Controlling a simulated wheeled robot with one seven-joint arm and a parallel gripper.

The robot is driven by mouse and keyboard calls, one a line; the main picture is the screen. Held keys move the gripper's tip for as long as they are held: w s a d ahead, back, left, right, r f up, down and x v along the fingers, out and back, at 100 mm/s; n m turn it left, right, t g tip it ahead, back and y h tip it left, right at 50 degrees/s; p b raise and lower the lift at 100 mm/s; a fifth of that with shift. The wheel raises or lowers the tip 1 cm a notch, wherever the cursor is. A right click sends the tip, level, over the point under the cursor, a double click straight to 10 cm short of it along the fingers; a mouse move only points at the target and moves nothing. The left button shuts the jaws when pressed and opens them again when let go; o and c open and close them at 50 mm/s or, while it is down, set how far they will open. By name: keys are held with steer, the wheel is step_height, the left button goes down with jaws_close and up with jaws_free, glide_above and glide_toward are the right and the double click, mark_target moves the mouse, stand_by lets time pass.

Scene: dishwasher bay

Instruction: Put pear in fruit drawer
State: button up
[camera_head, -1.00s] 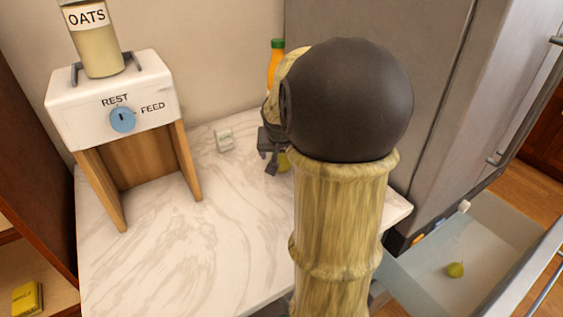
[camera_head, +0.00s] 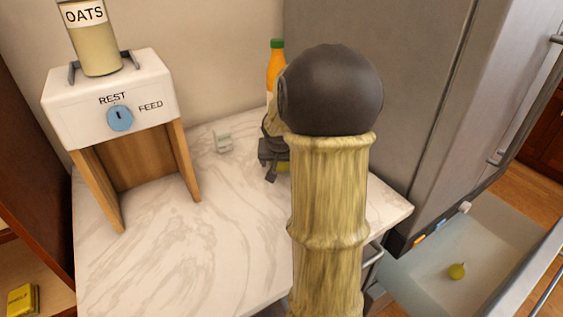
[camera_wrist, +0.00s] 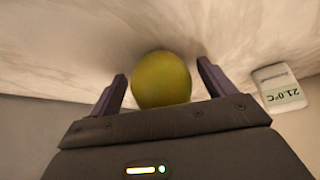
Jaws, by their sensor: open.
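A yellow-green pear (camera_wrist: 161,82) sits on the marble counter between the open fingers of my gripper (camera_wrist: 161,75) in the wrist view. Gaps show at both sides of it. The fruit drawer (camera_head: 490,240) is pulled out at the lower right, below the fridge. A second small yellow-green pear (camera_head: 456,271) lies in it.
An oats dispenser (camera_head: 110,100) with a REST/FEED knob stands at the left. A small thermometer (camera_head: 223,142) lies near the wall and shows 21.0°C in the wrist view (camera_wrist: 280,90). An orange bottle (camera_head: 276,65) stands behind my arm. The fridge (camera_head: 400,90) borders the right.

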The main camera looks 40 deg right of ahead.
steer(key=shift+a+r, duration=0.1)
stand_by(0.3)
steer(key=shift+w, duration=0.1)
steer(key=c, duration=1.2)
step_height(320, 180, up, 10)
steer(key=shift+p, duration=1.05)
